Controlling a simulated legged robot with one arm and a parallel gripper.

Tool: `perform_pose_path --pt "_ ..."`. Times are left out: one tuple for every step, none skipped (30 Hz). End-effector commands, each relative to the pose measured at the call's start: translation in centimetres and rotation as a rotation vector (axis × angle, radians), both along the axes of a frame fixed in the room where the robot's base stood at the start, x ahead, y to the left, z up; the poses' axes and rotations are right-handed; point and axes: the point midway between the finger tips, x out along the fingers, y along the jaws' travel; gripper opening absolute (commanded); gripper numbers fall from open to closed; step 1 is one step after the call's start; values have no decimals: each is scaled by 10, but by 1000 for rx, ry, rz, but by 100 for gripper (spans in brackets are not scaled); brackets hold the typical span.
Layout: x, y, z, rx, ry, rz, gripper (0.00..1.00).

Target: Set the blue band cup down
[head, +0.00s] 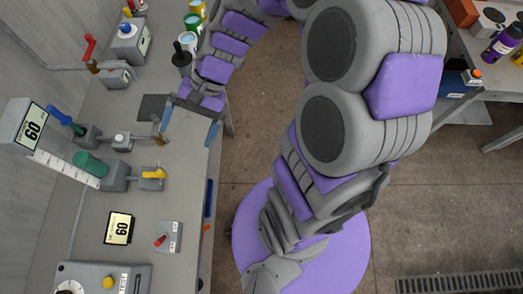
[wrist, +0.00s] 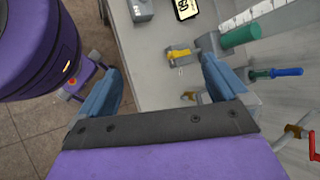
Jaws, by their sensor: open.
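A white cup with what looks like a blue band (head: 188,41) stands on the bench near the top of the head view, beside a green-banded cup (head: 193,23) and a yellow cup (head: 198,8). My gripper (head: 188,133) is over the bench edge, below these cups in the picture. Its two blue fingers are spread apart. In the wrist view my gripper (wrist: 161,78) is open, with no cup between its fingers. The banded cups do not show in the wrist view.
A dark square pad (head: 154,107) lies left of my gripper. A dark knobbed object (head: 181,57) stands by the cups. The bench holds a yellow lever block (head: 153,178), a green cylinder (head: 88,164), a blue handle (head: 66,122) and a "60" display (head: 118,228).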

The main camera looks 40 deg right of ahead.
Motion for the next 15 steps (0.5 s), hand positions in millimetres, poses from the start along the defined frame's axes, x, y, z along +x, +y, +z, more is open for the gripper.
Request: perform_pose_path --pt "-15 1 6 -44 -32 65 100" --pt "-24 -1 8 -71 -47 102 100" --pt "-36 -3 11 -110 -69 151 100" --pt "-45 -5 12 -137 -82 187 100" --pt "-53 -8 13 -165 -96 221 100" --pt "-65 -12 15 -203 -114 266 100" --pt "-73 -16 16 -231 -125 299 100" --pt "-81 -20 18 -260 -139 332 100" --pt "-91 -25 20 -298 -155 371 100" --pt "-99 -31 21 -327 -165 403 100" --pt "-106 -36 23 -356 -177 431 100" --pt "-115 -42 25 -392 -189 466 100" --pt "-122 -48 26 -419 -197 490 100" --pt "-128 -53 28 -444 -206 514 100" --pt "-136 -60 29 -476 -214 540 100"
